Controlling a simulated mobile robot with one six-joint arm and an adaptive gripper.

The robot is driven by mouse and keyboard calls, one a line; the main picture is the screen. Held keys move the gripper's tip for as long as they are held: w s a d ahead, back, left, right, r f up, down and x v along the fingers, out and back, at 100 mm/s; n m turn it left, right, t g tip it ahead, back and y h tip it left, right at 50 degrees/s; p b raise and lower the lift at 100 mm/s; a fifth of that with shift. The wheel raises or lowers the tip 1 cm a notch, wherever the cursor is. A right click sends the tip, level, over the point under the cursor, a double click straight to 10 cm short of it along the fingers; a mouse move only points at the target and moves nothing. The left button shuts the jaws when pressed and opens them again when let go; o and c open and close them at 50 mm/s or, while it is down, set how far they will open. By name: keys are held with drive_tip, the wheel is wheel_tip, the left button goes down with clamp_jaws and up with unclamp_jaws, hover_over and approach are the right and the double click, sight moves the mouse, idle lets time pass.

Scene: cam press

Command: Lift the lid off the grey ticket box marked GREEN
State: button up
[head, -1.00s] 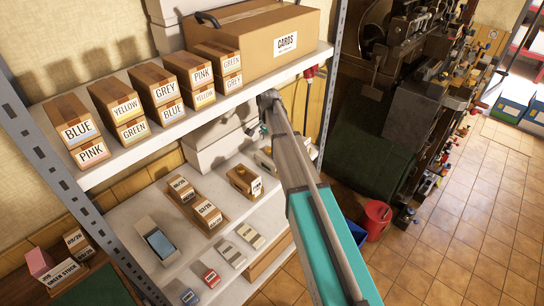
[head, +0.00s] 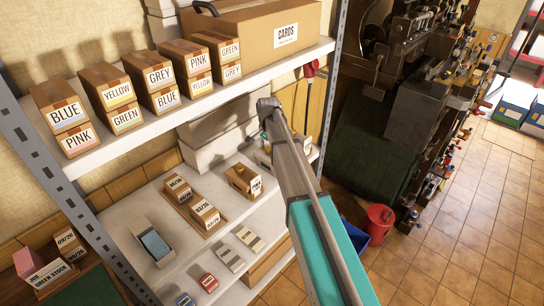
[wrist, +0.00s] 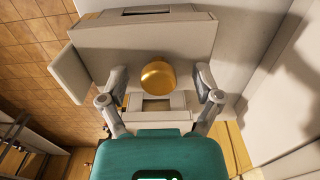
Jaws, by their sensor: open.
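In the wrist view, a light grey box with a flat lid (wrist: 200,32) lies in front of my gripper (wrist: 161,80). A round brass knob (wrist: 157,72) shows between the two spread fingers, with a gap on each side. My gripper is open and empty. I cannot tell how deep the fingers reach around the knob. A small label frame (wrist: 157,103) shows below the knob, with no readable word. In the head view, pale grey boxes (head: 212,145) stand stacked under the upper shelf, partly hidden by my arm. I see no GREEN marking on them.
Cardboard boxes with colour labels, including a GREEN one (head: 127,119), line the upper shelf (head: 110,150) above the grey boxes. The lower shelf holds small cartons (head: 204,213) and a grey tray (head: 152,241). A red bin (head: 380,217) stands on the open floor at right.

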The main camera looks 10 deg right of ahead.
idle(0.4)
clamp_jaws()
